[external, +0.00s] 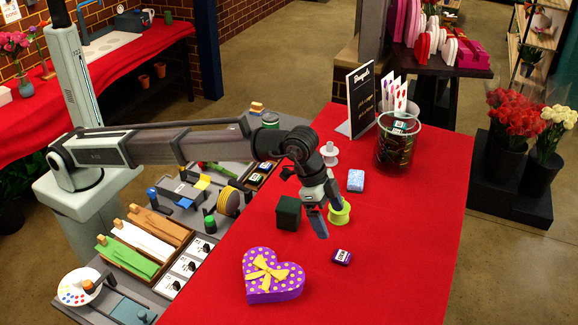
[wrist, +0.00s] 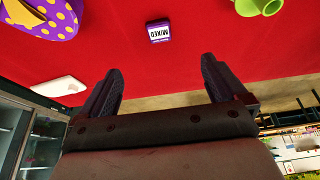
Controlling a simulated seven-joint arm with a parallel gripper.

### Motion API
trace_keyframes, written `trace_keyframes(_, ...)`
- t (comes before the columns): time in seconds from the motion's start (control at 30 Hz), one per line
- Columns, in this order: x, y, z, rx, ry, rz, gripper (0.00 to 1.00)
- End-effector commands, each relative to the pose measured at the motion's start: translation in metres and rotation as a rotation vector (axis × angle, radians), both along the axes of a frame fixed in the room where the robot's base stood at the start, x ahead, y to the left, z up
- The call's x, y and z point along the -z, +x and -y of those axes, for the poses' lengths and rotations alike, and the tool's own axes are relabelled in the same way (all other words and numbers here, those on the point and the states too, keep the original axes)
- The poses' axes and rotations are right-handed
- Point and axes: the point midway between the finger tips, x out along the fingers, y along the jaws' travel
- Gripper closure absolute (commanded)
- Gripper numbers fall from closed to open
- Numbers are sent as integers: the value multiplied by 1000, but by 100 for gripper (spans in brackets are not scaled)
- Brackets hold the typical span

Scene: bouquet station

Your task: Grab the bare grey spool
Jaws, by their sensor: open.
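The bare grey spool (external: 329,154) stands upright on the red table in the external view, behind my gripper and near the table's left edge. It does not show in the wrist view. My gripper (external: 327,212) is open and empty above the table, nearer the camera than the grey spool. Its two fingers (wrist: 160,72) show spread apart in the wrist view with nothing between them. A lime-green spool (external: 341,214) shows just beside the fingers in the external view. It also shows at the top right of the wrist view (wrist: 266,6).
A dark green block (external: 288,213), a blue-white box (external: 355,180), a small purple box (external: 341,257) and a purple heart box (external: 272,277) are around my gripper. A glass jar (external: 396,148) and a sign (external: 360,100) stand further back. The table's right front is clear.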

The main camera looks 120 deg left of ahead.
Motion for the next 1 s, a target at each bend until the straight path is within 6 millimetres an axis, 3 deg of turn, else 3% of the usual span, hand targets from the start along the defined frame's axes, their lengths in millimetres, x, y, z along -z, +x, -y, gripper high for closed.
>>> trace_keyframes(0.2, 0, 0, -2, -2, 0, 0, 2)
trace_keyframes(0.33, 0, -1, -25, -27, 1, 0, 2)
trace_keyframes(0.47, -4, -6, -81, -87, 1, 5, 2)
trace_keyframes(0.6, -12, -25, -157, -172, 1, 15, 2)
trace_keyframes(0.7, -15, -42, -201, -222, 6, 21, 2)
trace_keyframes(1.0, -21, -96, -294, -349, 46, 19, 2)
